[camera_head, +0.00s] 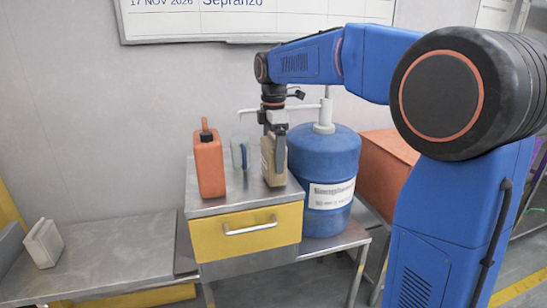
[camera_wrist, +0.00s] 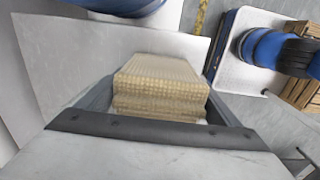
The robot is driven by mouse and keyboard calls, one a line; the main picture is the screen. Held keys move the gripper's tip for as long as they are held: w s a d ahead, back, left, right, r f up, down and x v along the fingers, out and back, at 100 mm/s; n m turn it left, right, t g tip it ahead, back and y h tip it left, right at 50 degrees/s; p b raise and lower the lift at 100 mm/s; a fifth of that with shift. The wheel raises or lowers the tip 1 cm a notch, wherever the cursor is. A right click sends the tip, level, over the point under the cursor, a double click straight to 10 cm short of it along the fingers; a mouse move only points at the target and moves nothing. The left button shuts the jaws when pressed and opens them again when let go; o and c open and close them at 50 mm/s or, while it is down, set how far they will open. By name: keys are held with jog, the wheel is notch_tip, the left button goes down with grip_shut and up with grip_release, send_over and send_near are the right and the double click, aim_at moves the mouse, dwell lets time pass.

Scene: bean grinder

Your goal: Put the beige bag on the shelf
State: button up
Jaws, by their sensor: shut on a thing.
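The beige bag (camera_head: 267,163) is upright in my gripper (camera_head: 274,148), at the right end of the metal top of the drawer cabinet. My gripper points down and is shut on it. I cannot tell whether the bag's bottom touches the top. In the wrist view the bag (camera_wrist: 162,77) shows its woven-looking surface between the two fingers. No part in view is clearly marked as the shelf; the cabinet's metal top (camera_head: 220,205) and a lower grey bench (camera_head: 115,245) at the left are the flat surfaces seen.
An orange bottle (camera_head: 209,168) and a grey-green jug (camera_head: 240,152) stand left of the bag. A blue drum (camera_head: 325,165) stands close on the right, with an orange-red box (camera_head: 385,165) behind. A pale block (camera_head: 42,243) sits on the low bench, whose middle is clear.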

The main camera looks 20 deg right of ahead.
jog(key=shift+f, duration=0.3)
jog(key=shift+f, duration=0.1)
jog(key=o, duration=1.4)
jog(key=shift+c, duration=0.2)
notch_tip(320, 180, up, 12)
jog(key=shift+r, duration=0.1)
jog(key=s+d+f+m+t, duration=0.1)
jog(key=s+d+f+m, duration=0.1)
jog(key=s+f+m, duration=0.4)
jog(key=s+d+f+m+t, duration=0.2)
jog(key=s+f+m, duration=0.4)
jog(key=s+f, duration=0.4)
jog(key=s+d+f+m+t, duration=0.1)
jog(key=s+d+f+m, duration=0.2)
jog(key=s, duration=1.4)
notch_tip(320, 180, down, 6)
jog(key=m, duration=0.3)
jog(key=shift+s+r+t, duration=0.25)
jog(key=shift+t, duration=0.15)
